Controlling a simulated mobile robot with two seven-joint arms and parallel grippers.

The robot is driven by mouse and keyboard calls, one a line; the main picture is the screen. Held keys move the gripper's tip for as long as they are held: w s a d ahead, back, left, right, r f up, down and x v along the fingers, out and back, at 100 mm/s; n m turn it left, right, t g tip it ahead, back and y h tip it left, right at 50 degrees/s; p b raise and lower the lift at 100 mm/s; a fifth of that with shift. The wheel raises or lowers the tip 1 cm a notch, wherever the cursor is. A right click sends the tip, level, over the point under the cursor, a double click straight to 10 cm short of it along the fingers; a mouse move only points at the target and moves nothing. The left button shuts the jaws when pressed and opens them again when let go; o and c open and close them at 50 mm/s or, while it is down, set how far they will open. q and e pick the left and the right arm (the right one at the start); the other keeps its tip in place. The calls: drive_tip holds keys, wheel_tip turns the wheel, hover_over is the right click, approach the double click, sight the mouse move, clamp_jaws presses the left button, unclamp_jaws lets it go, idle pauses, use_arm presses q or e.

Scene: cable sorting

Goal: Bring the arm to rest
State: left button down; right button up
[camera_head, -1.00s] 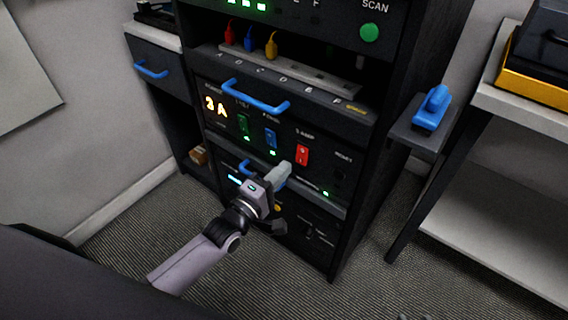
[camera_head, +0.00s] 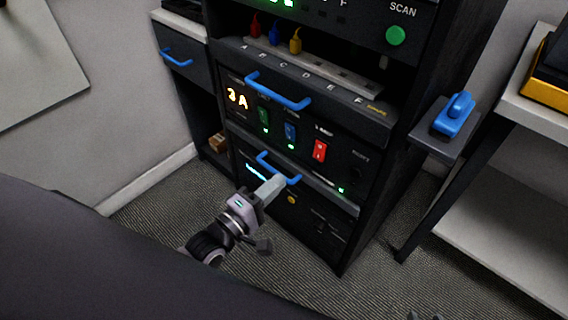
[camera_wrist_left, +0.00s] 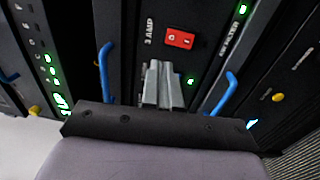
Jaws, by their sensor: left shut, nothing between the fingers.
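My left gripper (camera_head: 271,187) is shut and empty in the head view, in front of the lower part of the dark equipment rack (camera_head: 372,200). Its fingertips overlap the lower blue handle (camera_head: 292,180) in the picture; I cannot tell whether they touch it. In the left wrist view the closed grey fingers (camera_wrist_left: 163,86) point at the rack, between two blue handles. My left arm comes in from the bottom left.
The rack carries a red switch (camera_head: 320,150), an upper blue handle (camera_head: 277,92), red, blue and yellow plugs (camera_head: 295,42) and a green button (camera_head: 396,36). A blue object (camera_head: 454,114) sits on a side shelf at right. Carpet (camera_head: 300,265) is open in front.

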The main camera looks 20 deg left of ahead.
use_arm(q)
drive_tip(key=s+f+m+g+y, duration=0.4)
drive_tip(key=s+f+m+g, duration=0.4)
drive_tip(key=s+m, duration=0.7)
wheel_tip(320, 180, up, 13)
drive_tip(key=a+m+p, duration=0.1)
drive_tip(key=a+p, duration=0.1)
drive_tip(key=p, duration=1.4)
drive_tip(key=shift+w+t, duration=0.2)
drive_tip(key=shift+t, duration=0.2)
use_arm(e)
wheel_tip(320, 180, up, 14)
drive_tip(key=d, duration=0.1)
drive_tip(key=shift+s+f, duration=0.2)
drive_tip(key=shift+s, duration=0.25)
use_arm(q)
drive_tip(key=shift+f, duration=0.1)
use_arm(e)
drive_tip(key=shift+d+f, duration=0.1)
use_arm(q)
drive_tip(key=shift+a, duration=0.1)
